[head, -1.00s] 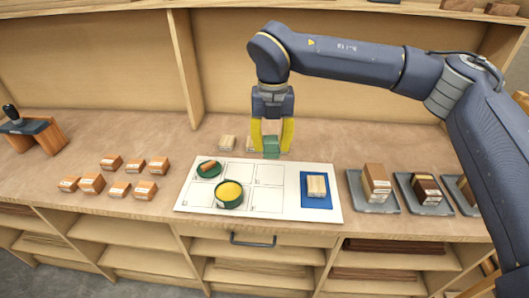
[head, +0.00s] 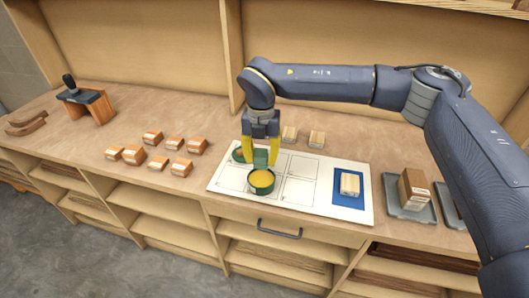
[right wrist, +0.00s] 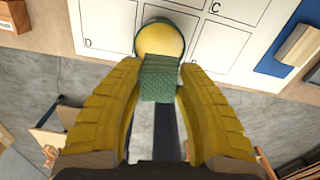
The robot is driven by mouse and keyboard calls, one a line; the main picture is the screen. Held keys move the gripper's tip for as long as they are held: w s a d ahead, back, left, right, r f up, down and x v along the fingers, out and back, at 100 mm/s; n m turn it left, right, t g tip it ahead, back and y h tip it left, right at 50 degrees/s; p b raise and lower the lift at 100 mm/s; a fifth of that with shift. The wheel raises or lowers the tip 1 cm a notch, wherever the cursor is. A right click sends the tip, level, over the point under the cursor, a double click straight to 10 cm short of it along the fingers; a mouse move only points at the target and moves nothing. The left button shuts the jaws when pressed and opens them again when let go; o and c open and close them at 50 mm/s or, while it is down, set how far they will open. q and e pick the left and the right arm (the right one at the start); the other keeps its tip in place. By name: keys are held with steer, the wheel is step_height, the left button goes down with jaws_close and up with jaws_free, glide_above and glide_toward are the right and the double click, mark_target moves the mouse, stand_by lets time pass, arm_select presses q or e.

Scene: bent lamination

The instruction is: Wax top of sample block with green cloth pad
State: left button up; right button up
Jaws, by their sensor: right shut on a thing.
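My right gripper (head: 261,160) is shut on the green cloth pad (head: 260,157), just behind and above the round green tin of yellow wax (head: 262,178). In the right wrist view the pad (right wrist: 160,80) hangs between the yellow fingers, and its far end overlaps the near edge of the wax (right wrist: 160,41). I cannot tell whether pad and wax touch. The pale sample block (head: 349,184) stands on a blue mat (head: 343,205) at the right of the white sheet. My left gripper is not in view.
The white sheet (head: 228,181) has marked squares. A small green dish (head: 237,156) is partly hidden behind my gripper. Several brown blocks (head: 157,162) stand to the left. A grey tray (head: 408,211) with a brown block is at right.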

mark_target(261, 179)
steer(key=shift+w+a, duration=0.1)
steer(key=shift+f, duration=3)
steer(key=shift+f, duration=0.5)
steer(key=shift+r, duration=3.5)
